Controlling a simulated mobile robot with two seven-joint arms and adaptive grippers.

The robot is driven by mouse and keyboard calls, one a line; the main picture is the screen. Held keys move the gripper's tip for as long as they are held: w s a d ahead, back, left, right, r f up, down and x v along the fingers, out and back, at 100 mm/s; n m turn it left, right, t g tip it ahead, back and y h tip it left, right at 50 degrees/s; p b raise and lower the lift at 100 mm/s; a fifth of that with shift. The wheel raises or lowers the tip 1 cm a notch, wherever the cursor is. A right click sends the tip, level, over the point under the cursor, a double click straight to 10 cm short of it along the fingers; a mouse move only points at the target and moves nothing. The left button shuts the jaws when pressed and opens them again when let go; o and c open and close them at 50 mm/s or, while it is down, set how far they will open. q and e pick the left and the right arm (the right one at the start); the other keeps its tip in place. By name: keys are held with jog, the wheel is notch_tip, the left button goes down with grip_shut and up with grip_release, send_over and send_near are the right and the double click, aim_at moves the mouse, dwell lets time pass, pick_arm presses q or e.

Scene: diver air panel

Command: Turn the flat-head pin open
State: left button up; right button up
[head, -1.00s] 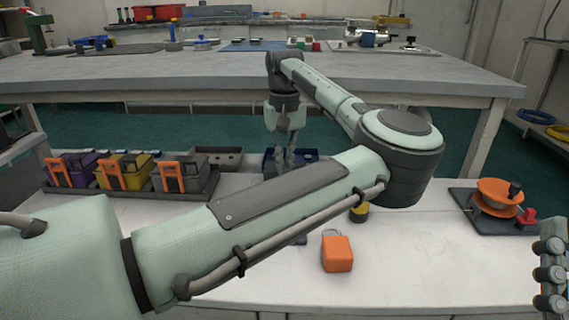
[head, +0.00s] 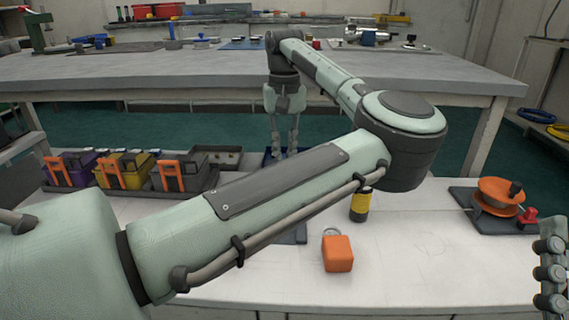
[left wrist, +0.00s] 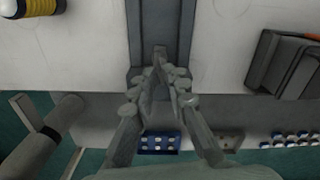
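My left gripper (head: 285,153) points down past the far edge of the white table in the head view. Its two fingers stand a narrow gap apart, with nothing seen held. In the left wrist view the gripper (left wrist: 164,72) is over the near end of a long dark grey channel (left wrist: 160,15). A small grey fitting (left wrist: 160,52) lies in this channel just beyond the fingertips; I cannot tell whether it is the flat-head pin. In the head view my left arm hides most of the channel. My right gripper (head: 550,272) is partly visible at the right edge; its opening is unclear.
An orange padlock-like block (head: 338,254) and a yellow-black cylinder (head: 360,206) stand on the white table (head: 430,270). An orange reel (head: 500,192) is at right. Bins (head: 122,172) line the left.

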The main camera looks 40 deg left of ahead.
pick_arm(q)
notch_tip(320, 180, up, 8)
jog(key=shift+r, duration=0.1)
